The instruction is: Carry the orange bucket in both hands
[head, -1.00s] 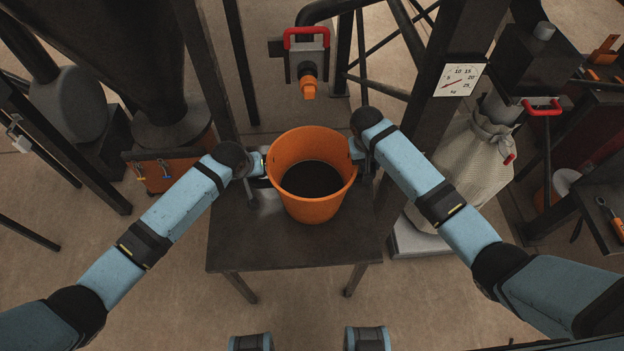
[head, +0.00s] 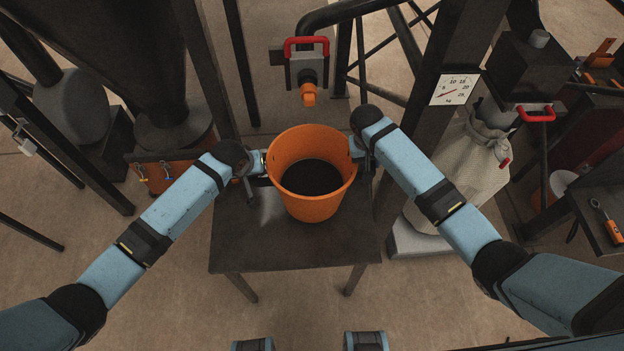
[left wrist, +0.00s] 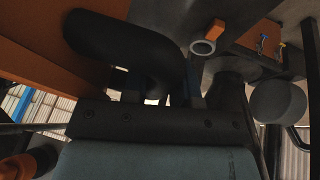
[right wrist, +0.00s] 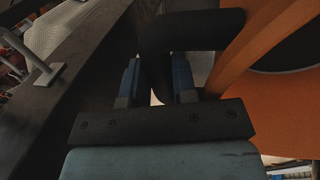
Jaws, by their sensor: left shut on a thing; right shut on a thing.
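The orange bucket (head: 315,208) is upright in the middle of the head view, with dark contents inside. It is over the dark table (head: 295,250); the head view does not clearly show a gap beneath it. My left gripper (head: 260,163) is at its left side, shut on a dark side handle (left wrist: 115,40) that fills the upper left wrist view. My right gripper (head: 358,149) is at its right side, shut on the other dark handle (right wrist: 190,30). The orange wall also shows in the right wrist view (right wrist: 285,110).
A spout with a red handle (head: 306,42) and orange nozzle hangs behind the bucket. A post with a dial (head: 455,87) stands to the right, near a pale sack (head: 470,165). A dark hopper (head: 140,60) is at left. Floor in front of the table is open.

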